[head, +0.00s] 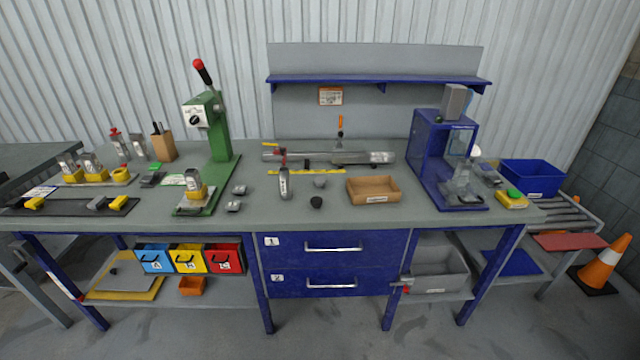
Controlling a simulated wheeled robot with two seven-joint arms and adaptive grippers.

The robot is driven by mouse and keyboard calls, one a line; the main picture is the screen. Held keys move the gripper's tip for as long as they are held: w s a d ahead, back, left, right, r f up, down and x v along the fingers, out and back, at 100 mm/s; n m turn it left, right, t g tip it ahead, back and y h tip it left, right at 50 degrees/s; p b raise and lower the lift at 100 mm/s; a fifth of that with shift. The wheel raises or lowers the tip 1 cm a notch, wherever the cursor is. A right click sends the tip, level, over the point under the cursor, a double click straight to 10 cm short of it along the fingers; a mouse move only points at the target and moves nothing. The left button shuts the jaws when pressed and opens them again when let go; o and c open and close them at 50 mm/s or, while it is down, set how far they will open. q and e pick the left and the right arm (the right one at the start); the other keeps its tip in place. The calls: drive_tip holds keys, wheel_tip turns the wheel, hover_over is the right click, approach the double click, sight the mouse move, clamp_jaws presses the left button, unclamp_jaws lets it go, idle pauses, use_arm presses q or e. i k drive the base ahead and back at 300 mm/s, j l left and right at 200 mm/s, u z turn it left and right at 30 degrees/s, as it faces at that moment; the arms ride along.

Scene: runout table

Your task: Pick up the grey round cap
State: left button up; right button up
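A small grey piece (320,183) that looks like the grey round cap lies on the grey workbench (415,205), near its middle. It is too small to make out its exact shape. It lies left of a shallow brown tray (374,190) and right of an upright grey cylinder (285,184), apart from both. A small black round piece (316,202) lies just in front of it. Neither of my grippers shows in the head view.
A blue frame machine (428,150) stands at right. A clamp and grey tube (362,157) lie behind. The front middle edge is clear.

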sight(319, 181)
drive_tip(key=i+j+z, duration=0.25)
drive_tip(key=j+z, duration=0.2)
drive_tip(key=j, duration=0.35)
drive_tip(key=i+j+z, duration=0.15)
drive_tip(key=j+z, duration=0.35)
drive_tip(key=j, duration=0.35)
drive_tip(key=j+z, duration=0.45)
drive_tip(key=j, duration=0.45)
drive_tip(key=k+j+z, duration=0.15)
drive_tip(key=j+z, duration=0.3)
drive_tip(key=j, duration=0.4)
